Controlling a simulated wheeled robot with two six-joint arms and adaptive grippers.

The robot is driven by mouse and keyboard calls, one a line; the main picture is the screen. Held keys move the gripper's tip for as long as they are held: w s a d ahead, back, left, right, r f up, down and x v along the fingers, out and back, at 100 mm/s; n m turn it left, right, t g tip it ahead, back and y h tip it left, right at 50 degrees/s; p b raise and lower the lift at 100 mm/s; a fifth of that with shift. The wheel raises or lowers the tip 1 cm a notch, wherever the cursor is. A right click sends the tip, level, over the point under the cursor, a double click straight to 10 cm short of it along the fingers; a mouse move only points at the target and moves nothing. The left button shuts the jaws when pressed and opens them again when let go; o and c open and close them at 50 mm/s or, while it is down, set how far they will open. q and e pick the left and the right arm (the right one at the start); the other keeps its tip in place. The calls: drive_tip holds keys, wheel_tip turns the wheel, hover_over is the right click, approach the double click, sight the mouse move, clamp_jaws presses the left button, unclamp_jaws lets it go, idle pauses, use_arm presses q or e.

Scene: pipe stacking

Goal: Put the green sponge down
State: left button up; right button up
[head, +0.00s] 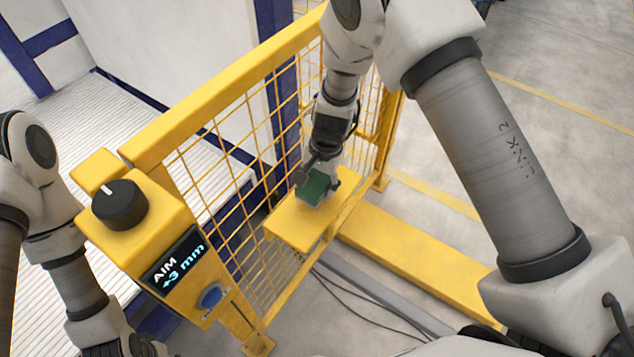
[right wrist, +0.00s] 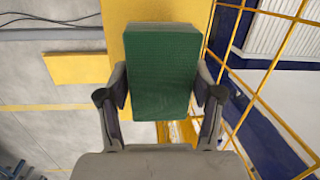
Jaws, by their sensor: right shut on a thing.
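The green sponge (head: 313,184) is a block with a green face and paler sides. My right gripper (head: 320,182) is shut on it, with one finger on each side. The sponge is over the far part of a small yellow shelf (head: 290,228); I cannot tell whether it touches it. In the right wrist view the sponge (right wrist: 162,75) fills the space between the fingers of the right gripper (right wrist: 160,100), with the yellow shelf (right wrist: 118,25) behind it. My left arm shows at the lower left of the head view, its fingers out of frame.
A yellow mesh fence (head: 235,155) stands beside the shelf on its left. A yellow control box (head: 165,235) with a black knob (head: 120,204) and a display reading "AIM +3 mm" is at the near left. A yellow floor beam (head: 420,250) and dark cables (head: 365,305) lie right and below.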

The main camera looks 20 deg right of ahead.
sight(317, 192)
drive_tip(key=f, duration=0.1)
drive_tip(key=f+p, duration=0.1)
drive_tip(key=shift+s+a+f, duration=0.1)
drive_tip(key=shift+s+f, duration=0.2)
drive_tip(key=shift+s, duration=0.05)
drive_tip(key=shift+w+f, duration=0.1)
drive_tip(key=shift+f, duration=0.2)
drive_tip(key=shift+w+f, duration=0.1)
drive_tip(key=shift+w, duration=0.05)
drive_tip(key=o, duration=0.6)
drive_tip(key=shift+f, duration=0.1)
drive_tip(key=o, duration=0.4)
drive_tip(key=shift+r, duration=0.2)
